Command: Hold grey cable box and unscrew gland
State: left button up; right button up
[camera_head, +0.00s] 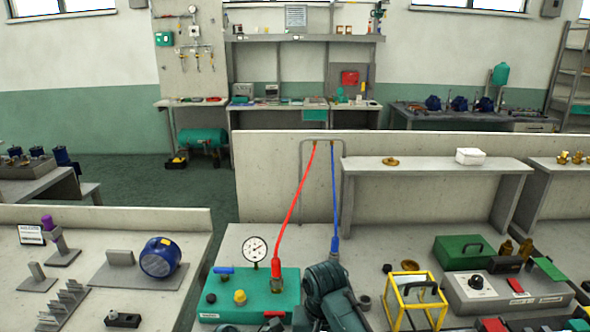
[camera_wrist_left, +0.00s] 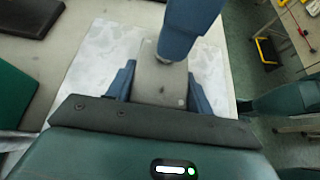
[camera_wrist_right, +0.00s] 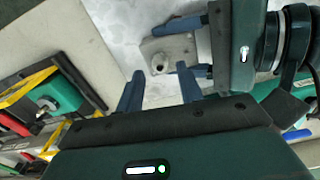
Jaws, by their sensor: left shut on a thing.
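The grey cable box (camera_wrist_left: 150,85) sits between the two blue fingers of my left gripper (camera_wrist_left: 160,88), which is shut on it. In the right wrist view the box (camera_wrist_right: 181,45) shows with a small round pale gland (camera_wrist_right: 158,63) facing the camera. My right gripper (camera_wrist_right: 158,72) is open, its two blue fingers apart on either side of the line to the gland, with nothing between them. In the left wrist view a blue finger of the right gripper (camera_wrist_left: 190,25) reaches over the box near the gland and partly hides it. In the head view my dark green grippers hide the box.
A yellow frame (camera_head: 412,280), a grey knob box (camera_head: 470,303) and a green case (camera_head: 462,250) stand to the right. A pale patterned mat (camera_wrist_left: 92,60) lies below the box.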

jog(key=shift+f, duration=1.4)
jog(key=shift+c, duration=0.5)
jog(key=c, duration=0.7)
jog(key=n, duration=0.4)
jog(key=shift+r+n, duration=0.1)
jog(key=shift+n, duration=0.3)
jog(key=n, duration=0.5)
jog(key=o, duration=0.8)
jog(key=shift+n, duration=0.3)
